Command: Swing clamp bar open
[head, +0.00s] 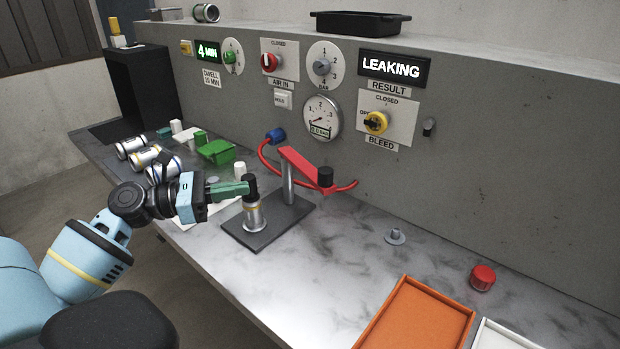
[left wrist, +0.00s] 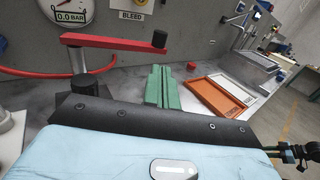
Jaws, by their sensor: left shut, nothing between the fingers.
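The red clamp bar (head: 300,164) sits on a grey post (head: 288,185) on the dark fixture plate (head: 270,233). Its free end with a black knob (head: 325,177) points to the right, away from the casting. In the left wrist view the bar (left wrist: 110,41) runs across beyond my fingers. A metal casting (head: 255,215) with a black top (head: 250,184) stands upright on the plate. My left gripper (head: 247,188) is shut and empty, its green fingers at the black top in the head view; contact is unclear. The fingers also show in the left wrist view (left wrist: 162,75).
A red hose (head: 266,158) runs from the wall behind the post. Several castings (head: 130,147) and a green box (head: 217,152) lie at left. The display reads LEAKING (head: 392,67).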

